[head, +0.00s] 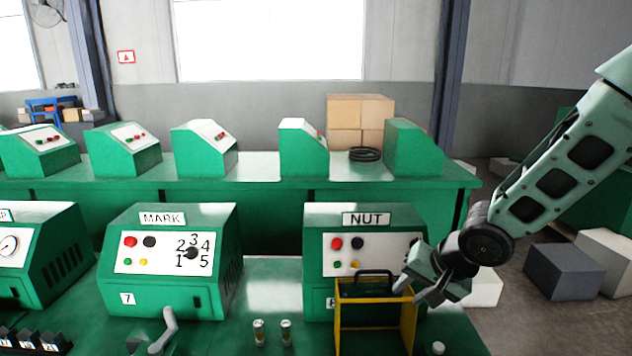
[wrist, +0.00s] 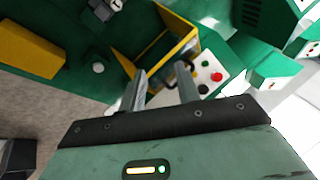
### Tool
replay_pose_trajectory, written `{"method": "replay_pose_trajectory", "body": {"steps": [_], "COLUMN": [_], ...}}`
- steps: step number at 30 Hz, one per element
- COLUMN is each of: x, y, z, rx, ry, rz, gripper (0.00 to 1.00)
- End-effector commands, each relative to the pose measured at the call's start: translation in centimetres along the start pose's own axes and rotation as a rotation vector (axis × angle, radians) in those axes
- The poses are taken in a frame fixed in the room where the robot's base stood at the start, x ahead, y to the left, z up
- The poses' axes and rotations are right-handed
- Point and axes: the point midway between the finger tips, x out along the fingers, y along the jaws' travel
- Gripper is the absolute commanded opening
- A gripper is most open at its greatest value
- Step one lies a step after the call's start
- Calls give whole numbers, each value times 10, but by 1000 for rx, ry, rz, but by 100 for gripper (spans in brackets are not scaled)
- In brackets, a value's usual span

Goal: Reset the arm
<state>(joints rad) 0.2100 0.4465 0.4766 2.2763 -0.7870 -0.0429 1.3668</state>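My gripper (head: 410,293) is at the right in the head view, at the upper right corner of a yellow-framed crate (head: 411,325) with a dark handle at its top. In the wrist view the two fingers of my gripper (wrist: 160,73) are parted, with nothing seen held between them. The yellow crate (wrist: 188,46) lies beyond the fingertips there. The head view does not settle whether a finger touches the crate. My arm reaches in from the right edge, bent down at the wrist.
The green NUT machine (head: 314,240) stands behind the crate, with the MARK machine (head: 215,225) to its left. Two small cylinders (head: 272,332) stand on the bench between them. A white knob (head: 438,348) is right of the crate. Grey boxes (head: 563,272) lie on the floor at right.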

Motion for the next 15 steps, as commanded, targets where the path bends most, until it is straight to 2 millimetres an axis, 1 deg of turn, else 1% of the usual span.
{"method": "replay_pose_trajectory", "body": {"steps": [1,2,3,5,6,8,9,12,15], "x": [-6,-11,-19,-32,-41,-55,-64,-86,-103], "y": [-4,-5,-5,-4,-2,2,6,14,22], "z": [23,35,52,80,99,128,148,192,225], "rx": [-109,-174,-255,-379,-461,-577,-651,-811,-929], "ry": [-7,-17,-35,-73,-106,-163,-206,-312,-402], "rz": [50,83,123,177,206,239,254,263,247], "gripper": [33,33,33,33,33,33,33,33,33]}}
